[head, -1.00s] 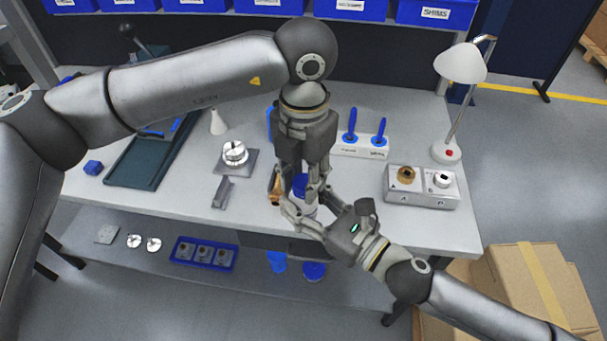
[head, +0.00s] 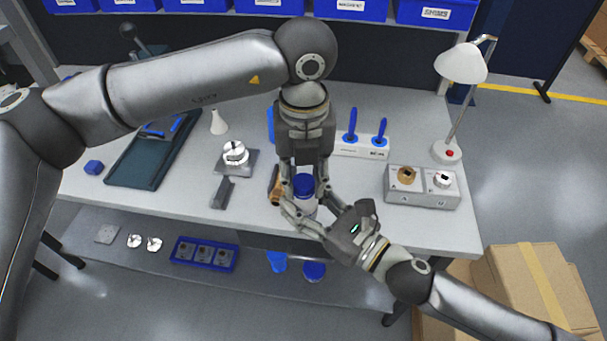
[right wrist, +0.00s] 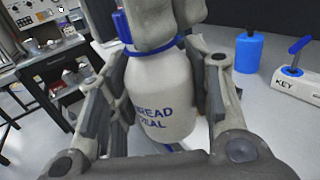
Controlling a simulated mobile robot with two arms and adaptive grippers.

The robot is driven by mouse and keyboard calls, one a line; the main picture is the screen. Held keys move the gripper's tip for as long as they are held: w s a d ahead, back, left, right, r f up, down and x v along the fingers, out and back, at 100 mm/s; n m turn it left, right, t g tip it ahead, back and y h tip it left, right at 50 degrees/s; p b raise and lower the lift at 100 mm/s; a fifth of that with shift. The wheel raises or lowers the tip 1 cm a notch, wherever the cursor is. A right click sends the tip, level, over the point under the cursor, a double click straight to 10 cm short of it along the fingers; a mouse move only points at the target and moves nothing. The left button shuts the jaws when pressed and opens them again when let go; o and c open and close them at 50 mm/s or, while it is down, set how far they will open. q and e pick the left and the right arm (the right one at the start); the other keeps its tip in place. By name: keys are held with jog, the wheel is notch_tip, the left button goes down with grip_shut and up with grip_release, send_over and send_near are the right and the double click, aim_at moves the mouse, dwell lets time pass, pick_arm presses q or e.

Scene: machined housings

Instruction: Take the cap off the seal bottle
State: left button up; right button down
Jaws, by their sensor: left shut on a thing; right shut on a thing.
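The seal bottle (head: 306,206) is white with a blue cap (head: 303,185) and stands upright near the table's front edge. In the right wrist view the bottle (right wrist: 165,95) shows blue lettering, partly hidden, and a blue edge of the cap (right wrist: 122,28). My left gripper (head: 304,178) comes down from above and is shut on the cap, with a finger on each side. My right gripper (head: 311,207) reaches in from the lower right and is shut on the bottle's body. In the right wrist view the left gripper's fingers hide most of the cap.
Behind the bottle is a white block (head: 360,147) with two blue-handled tools. A grey box with two sockets (head: 421,188) and a lamp (head: 460,65) stand at the right. An orange-brown object (head: 274,188) lies close by at the left. A metal fixture (head: 236,156) stands further left.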

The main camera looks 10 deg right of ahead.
pick_arm(q)
jog(key=shift+w+a+r, duration=0.1)
jog(key=shift+w+r, duration=0.05)
jog(key=shift+r, duration=0.6)
pick_arm(e)
jog(key=shift+f, duration=0.1)
pick_arm(q)
jog(key=shift+r, duration=0.35)
